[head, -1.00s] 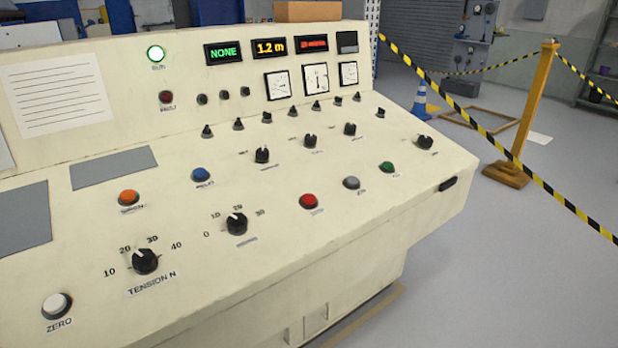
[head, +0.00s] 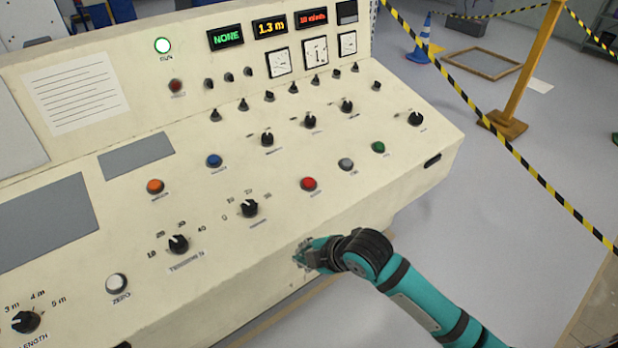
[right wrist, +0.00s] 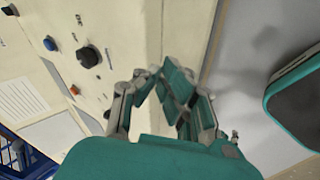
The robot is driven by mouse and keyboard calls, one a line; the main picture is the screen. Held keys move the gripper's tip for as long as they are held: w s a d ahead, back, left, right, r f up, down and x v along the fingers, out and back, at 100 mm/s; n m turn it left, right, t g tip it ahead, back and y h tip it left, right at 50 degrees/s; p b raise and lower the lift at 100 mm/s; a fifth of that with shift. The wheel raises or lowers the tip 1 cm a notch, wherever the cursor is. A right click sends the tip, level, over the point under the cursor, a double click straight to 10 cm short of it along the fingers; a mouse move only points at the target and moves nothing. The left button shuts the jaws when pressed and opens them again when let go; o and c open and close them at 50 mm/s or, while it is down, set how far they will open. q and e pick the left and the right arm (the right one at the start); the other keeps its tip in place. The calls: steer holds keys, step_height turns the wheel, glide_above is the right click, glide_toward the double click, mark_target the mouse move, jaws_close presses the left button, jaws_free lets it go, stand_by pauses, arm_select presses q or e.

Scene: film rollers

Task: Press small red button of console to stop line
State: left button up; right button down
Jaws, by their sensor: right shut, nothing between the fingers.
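The cream console (head: 350,190) fills the left and middle of the head view. Its small red button (head: 309,184) sits on the sloped panel, left of a grey button (head: 346,164) and a green button (head: 378,147). My left gripper is not in view.
Several black knobs, such as the tension knob (head: 178,244), and an orange button (head: 155,186) dot the panel. Displays read NONE and 1.3 m. Barrier tape hangs from a yellow post (head: 530,75) at right. The floor between is clear.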

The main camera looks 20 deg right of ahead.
mark_target(313, 182)
steer(key=w+r+n, duration=0.1)
steer(key=w+n, duration=0.1)
steer(key=w, duration=0.1)
steer(key=w+d+r+n, duration=0.1)
steer(key=w+n, duration=0.1)
steer(key=w+d+r+n+t, duration=0.1)
steer(key=w+r+n, duration=0.1)
steer(key=w, duration=0.1)
steer(key=shift+w, duration=0.3)
steer(key=w, duration=0.1)
steer(key=w+d+r+n, duration=0.1)
steer(key=w+r+n, duration=0.1)
steer(key=shift+w+d+r+t+y, duration=0.15)
steer(key=shift+w+d+t+y, duration=0.15)
steer(key=shift+w, duration=0.1)
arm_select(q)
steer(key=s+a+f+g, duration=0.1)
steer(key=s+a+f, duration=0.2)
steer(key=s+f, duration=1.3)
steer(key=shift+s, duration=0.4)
arm_select(e)
steer(key=w+d+r+n+t, duration=0.1)
steer(key=w+d+r+n, duration=0.3)
steer(key=w+d+r, duration=0.1)
steer(key=shift+w+d+r+n+t, duration=0.3)
steer(key=shift+w+d+r+n, duration=0.1)
steer(key=shift+w+r, duration=0.5)
